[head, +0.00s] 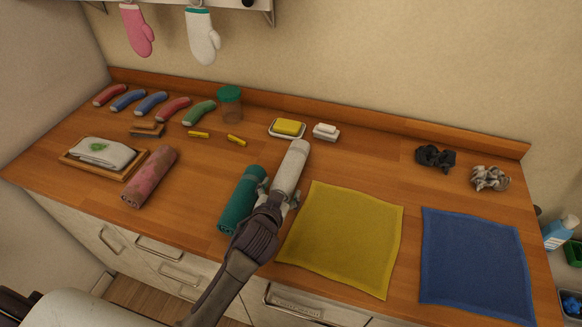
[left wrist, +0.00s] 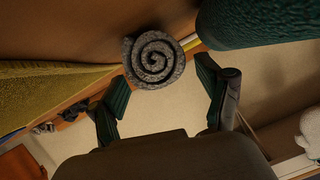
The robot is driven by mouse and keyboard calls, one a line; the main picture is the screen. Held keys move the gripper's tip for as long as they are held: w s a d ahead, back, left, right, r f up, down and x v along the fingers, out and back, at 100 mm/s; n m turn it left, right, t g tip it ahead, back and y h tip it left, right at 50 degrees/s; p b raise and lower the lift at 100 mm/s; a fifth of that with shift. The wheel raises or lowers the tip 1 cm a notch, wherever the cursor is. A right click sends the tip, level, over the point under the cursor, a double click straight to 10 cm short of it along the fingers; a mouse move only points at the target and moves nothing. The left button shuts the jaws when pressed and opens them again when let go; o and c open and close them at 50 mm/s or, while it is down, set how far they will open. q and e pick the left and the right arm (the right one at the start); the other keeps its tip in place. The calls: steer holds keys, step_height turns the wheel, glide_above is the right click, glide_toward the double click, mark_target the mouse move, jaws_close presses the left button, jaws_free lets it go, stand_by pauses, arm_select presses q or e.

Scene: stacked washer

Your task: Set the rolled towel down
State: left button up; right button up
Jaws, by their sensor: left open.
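A light grey rolled towel (head: 291,168) lies on the wooden counter between a teal rolled towel (head: 243,197) and a flat yellow cloth (head: 345,238). My left gripper (head: 278,194) is at the near end of the grey roll, its fingers spread to either side. In the left wrist view the spiral end of the grey towel (left wrist: 153,58) shows just beyond the open fingertips (left wrist: 160,88), and I see no finger pressing on it. The teal towel (left wrist: 262,22) is close by there, at the upper right. My right gripper is not in view.
A flat blue cloth (head: 475,262) lies at the right. A reddish rolled towel (head: 150,177) and a wooden tray (head: 75,163) with a folded cloth are at the left. A green-lidded jar (head: 230,105) and a yellow sponge dish (head: 286,130) stand behind.

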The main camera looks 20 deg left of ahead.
mark_target(285, 179)
arm_select(q)
steer(key=shift+w+a, duration=0.15)
steer(key=shift+w, duration=0.05)
steer(key=shift+w+f+p, duration=0.1)
steer(key=shift+w+p, duration=0.2)
steer(key=shift+w, duration=0.3)
steer(key=x, duration=0.3)
steer(key=shift+w+f+p, duration=0.1)
steer(key=shift+w+p, duration=0.15)
steer(key=shift+p, duration=0.1)
steer(key=shift+w+f, duration=0.15)
steer(key=shift+w, duration=0.05)
steer(key=c, duration=1)
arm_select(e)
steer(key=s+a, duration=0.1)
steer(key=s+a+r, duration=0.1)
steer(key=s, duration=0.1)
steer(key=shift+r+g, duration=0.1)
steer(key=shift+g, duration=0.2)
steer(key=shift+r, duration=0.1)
